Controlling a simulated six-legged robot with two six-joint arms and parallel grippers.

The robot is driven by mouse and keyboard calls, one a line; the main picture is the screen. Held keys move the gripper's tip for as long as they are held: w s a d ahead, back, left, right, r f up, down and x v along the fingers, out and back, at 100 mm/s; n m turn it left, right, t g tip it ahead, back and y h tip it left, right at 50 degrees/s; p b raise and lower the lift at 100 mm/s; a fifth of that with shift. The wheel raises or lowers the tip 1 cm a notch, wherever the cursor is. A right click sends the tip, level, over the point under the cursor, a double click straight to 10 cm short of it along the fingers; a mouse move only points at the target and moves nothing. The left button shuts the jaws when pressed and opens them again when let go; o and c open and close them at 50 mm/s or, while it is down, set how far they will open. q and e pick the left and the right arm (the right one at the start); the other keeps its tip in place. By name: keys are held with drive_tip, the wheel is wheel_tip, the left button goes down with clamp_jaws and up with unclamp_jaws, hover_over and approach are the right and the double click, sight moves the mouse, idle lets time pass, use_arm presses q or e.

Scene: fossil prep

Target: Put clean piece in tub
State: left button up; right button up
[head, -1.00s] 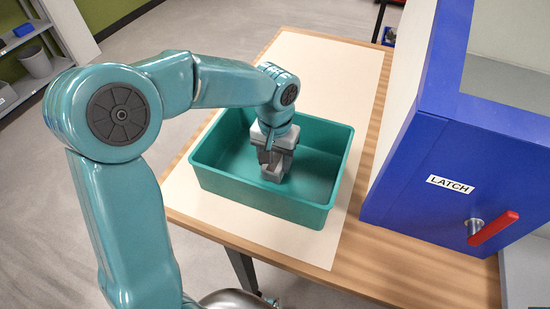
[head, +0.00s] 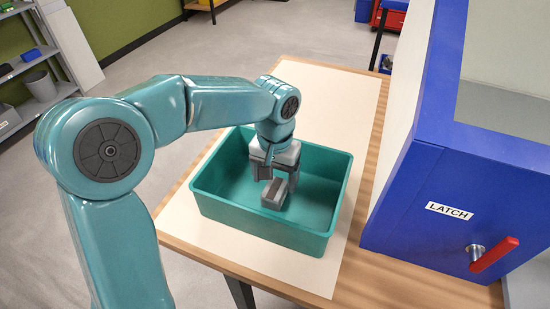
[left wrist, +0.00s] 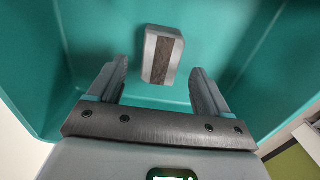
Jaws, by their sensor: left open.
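The clean piece is a small grey block (head: 275,194) with a brown strip along its top. It lies inside the teal tub (head: 262,228), on its floor. My left gripper (head: 275,174) is inside the tub just above the piece, open. In the left wrist view the piece (left wrist: 161,55) lies beyond and between the spread fingers (left wrist: 160,82), with clear gaps to both, on the teal floor of the tub (left wrist: 105,25). My right gripper is not in view.
The tub stands on a cream mat (head: 335,80) on a wooden table (head: 435,283). A blue cabinet (head: 420,200) with a LATCH label and red handle (head: 494,254) stands close on the right. Shelves (head: 50,55) are at the far left. The tub's walls surround my gripper.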

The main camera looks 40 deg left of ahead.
sight(275, 189)
use_arm(q)
wheel_tip(275, 189, up, 9)
drive_tip(key=shift+f+p, duration=0.2)
drive_tip(key=shift+p, duration=0.1)
idle(0.5)
